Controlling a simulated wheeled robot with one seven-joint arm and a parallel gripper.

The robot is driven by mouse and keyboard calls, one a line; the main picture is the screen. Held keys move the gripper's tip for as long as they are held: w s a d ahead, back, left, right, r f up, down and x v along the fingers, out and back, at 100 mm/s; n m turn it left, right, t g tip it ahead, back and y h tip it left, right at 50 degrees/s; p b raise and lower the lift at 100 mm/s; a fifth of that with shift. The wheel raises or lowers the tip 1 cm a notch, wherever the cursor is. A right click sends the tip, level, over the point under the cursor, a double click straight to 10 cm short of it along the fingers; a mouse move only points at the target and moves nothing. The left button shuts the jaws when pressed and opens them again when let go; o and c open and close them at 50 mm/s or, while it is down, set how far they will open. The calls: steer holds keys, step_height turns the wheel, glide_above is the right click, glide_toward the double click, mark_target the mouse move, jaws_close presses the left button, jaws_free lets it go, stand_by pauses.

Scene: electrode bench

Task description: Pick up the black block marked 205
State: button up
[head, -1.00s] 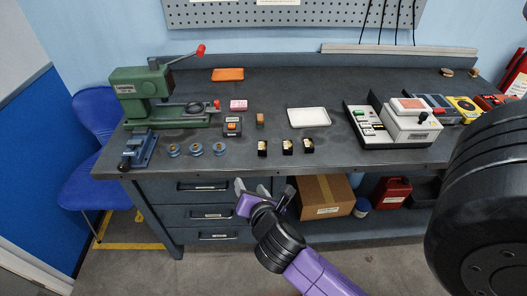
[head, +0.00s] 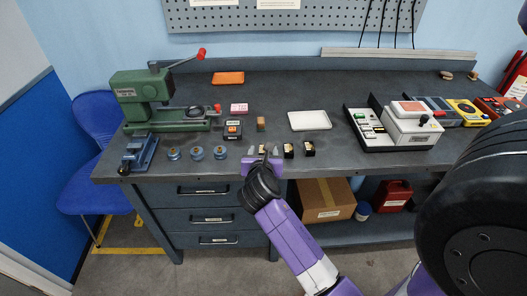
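Three small black blocks with pale, gold-edged faces stand in a row near the bench's front edge: a left one (head: 263,149), a middle one (head: 289,150) and a right one (head: 309,149). Their markings are too small to read, so I cannot tell which is 205. My gripper (head: 263,152) is at the left block, its two fingers apart, one on each side of the block in the picture. The gripper's body hides the block's lower part. I cannot tell whether the fingers touch it.
Several blue spools (head: 197,153) and a small dark device (head: 233,130) lie left of the blocks. A brown block (head: 261,124) and a white tray (head: 309,120) are behind. A green press (head: 150,100) stands at left, a white instrument (head: 410,125) at right.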

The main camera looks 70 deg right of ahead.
steer(key=shift+w+d+f, duration=0.1)
steer(key=shift+d, duration=0.15)
jaws_close()
stand_by(0.3)
